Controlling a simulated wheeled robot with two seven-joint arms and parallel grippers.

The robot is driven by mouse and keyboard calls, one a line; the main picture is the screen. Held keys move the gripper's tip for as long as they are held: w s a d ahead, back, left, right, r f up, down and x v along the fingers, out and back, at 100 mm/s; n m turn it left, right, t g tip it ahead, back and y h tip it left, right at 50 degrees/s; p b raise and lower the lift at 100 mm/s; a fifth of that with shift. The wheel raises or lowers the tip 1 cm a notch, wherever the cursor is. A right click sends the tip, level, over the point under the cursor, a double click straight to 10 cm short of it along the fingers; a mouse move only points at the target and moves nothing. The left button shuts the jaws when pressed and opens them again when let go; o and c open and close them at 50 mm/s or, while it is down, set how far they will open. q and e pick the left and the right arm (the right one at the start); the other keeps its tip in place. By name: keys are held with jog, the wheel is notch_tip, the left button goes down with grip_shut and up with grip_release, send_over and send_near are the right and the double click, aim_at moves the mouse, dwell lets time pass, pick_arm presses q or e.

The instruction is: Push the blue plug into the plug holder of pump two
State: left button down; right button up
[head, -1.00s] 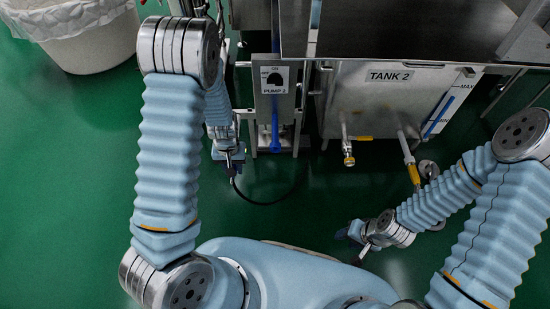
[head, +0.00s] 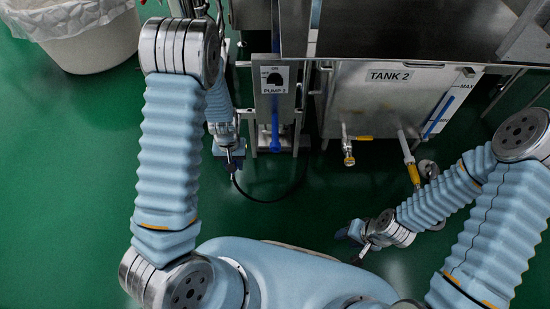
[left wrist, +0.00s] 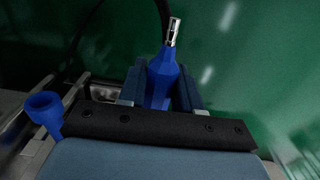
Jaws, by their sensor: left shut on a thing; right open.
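My left gripper (left wrist: 157,88) is shut on the blue plug (left wrist: 161,78), whose metal tip points up and away from the fingers in the left wrist view. In the head view the left gripper (head: 230,154) is low beside the pump two stand, and the plug is hard to make out there. The PUMP 2 box (head: 274,84) has a black knob, with a blue vertical part (head: 276,132) below it. An open blue cup-shaped piece (left wrist: 45,108) shows left of the gripper in the left wrist view. I cannot clearly identify the plug holder. My right gripper (head: 354,236) is open and empty, away from the pump.
A black cable (head: 262,201) loops over the green floor from the left gripper toward the pump stand. TANK 2 (head: 387,95), with taps (head: 348,155), stands right of the pump. A white bin (head: 95,48) is at the upper left. The floor in front is mostly clear.

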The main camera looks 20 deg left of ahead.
pick_arm(q)
jog(key=c, duration=0.7)
grip_release()
